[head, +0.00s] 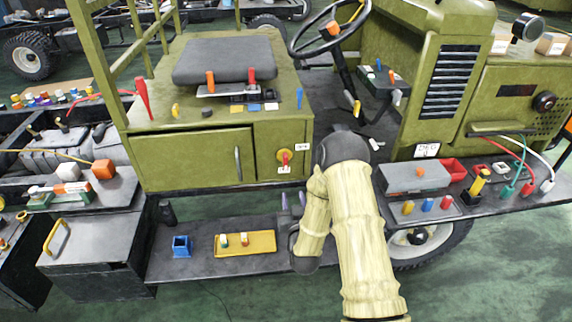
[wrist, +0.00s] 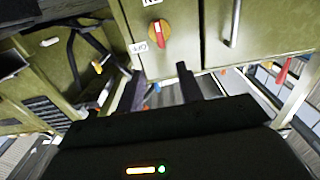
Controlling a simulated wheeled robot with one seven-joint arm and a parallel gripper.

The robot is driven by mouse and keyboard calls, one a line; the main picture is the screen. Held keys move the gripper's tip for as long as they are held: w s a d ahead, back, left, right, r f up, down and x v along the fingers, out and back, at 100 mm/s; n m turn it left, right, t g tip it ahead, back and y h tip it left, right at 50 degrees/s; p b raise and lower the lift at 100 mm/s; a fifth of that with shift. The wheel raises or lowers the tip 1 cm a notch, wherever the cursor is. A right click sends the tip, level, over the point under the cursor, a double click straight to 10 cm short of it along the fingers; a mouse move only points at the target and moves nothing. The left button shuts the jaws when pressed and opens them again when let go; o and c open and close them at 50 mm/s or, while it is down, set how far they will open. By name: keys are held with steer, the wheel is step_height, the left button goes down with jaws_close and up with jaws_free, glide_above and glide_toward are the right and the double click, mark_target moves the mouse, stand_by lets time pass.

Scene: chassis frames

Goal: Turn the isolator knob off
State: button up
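The isolator knob (head: 285,157) is a red handle on a round yellow plate, on the olive cabinet front under the seat. In the wrist view the knob (wrist: 159,33) shows upside down, its red bar about upright, in line with the ON label (wrist: 151,3). The OFF label (wrist: 138,47) sits off to one side, at the knob's upper right in the head view. My gripper (head: 293,203) is below the knob and apart from it. In the wrist view my gripper (wrist: 162,88) has its two dark fingers spread with nothing between them.
A cabinet door with a vertical handle (head: 238,163) is left of the knob. Below is a dark step (head: 200,262) with a yellow tray (head: 230,252) and blue holder (head: 181,246). A tool-laden shelf (head: 460,212) stands right of my arm. The panel around the knob is clear.

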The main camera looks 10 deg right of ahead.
mark_target(286, 162)
steer(key=w+p, duration=0.3)
steer(key=w, duration=1.4)
steer(key=shift+w, duration=0.25)
jaws_close()
